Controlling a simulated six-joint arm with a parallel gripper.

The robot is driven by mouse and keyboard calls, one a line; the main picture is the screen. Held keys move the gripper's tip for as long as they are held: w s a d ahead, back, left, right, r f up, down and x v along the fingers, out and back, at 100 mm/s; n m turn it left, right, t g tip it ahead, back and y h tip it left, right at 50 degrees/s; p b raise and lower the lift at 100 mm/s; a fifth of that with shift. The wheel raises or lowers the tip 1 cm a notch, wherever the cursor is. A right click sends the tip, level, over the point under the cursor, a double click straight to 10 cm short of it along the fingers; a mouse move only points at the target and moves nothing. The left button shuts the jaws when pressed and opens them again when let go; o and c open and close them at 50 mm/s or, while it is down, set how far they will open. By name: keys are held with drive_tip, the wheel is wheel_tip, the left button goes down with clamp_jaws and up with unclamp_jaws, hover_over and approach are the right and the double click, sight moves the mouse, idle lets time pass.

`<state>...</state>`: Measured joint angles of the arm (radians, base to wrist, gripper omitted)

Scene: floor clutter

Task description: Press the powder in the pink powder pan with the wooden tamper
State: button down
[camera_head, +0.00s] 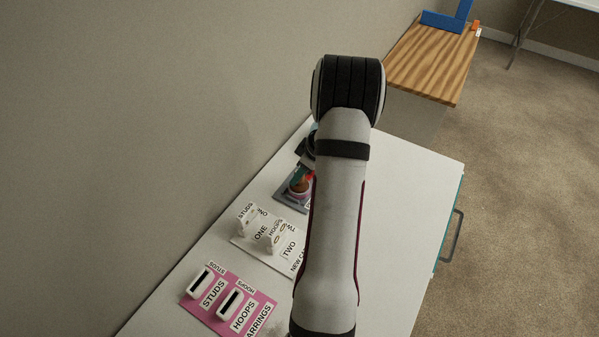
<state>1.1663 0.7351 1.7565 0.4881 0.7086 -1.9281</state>
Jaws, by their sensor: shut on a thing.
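My arm fills the middle of the view and hides my gripper, so its fingers and anything in them do not show. Left of the arm, a dark grey tray (284,203) lies on the white tabletop, partly covered by the arm. A small round brown thing (299,187) sits on it, with bits of red and teal beside it. These are too small and too covered for me to tell whether any is the pink powder pan. I cannot make out the wooden tamper.
A white card with standing holders (268,259) marked ONE and TWO and a pink card (206,314) marked STUDS and HOOPS lie nearer. The white tabletop (405,190) is clear right of the arm. A wooden-topped cabinet (430,62) stands behind; a wall borders the left.

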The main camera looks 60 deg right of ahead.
drive_tip(key=shift+f, duration=0.35)
idle(0.6)
drive_tip(key=shift+r, duration=0.1)
drive_tip(key=shift+r, duration=3.45)
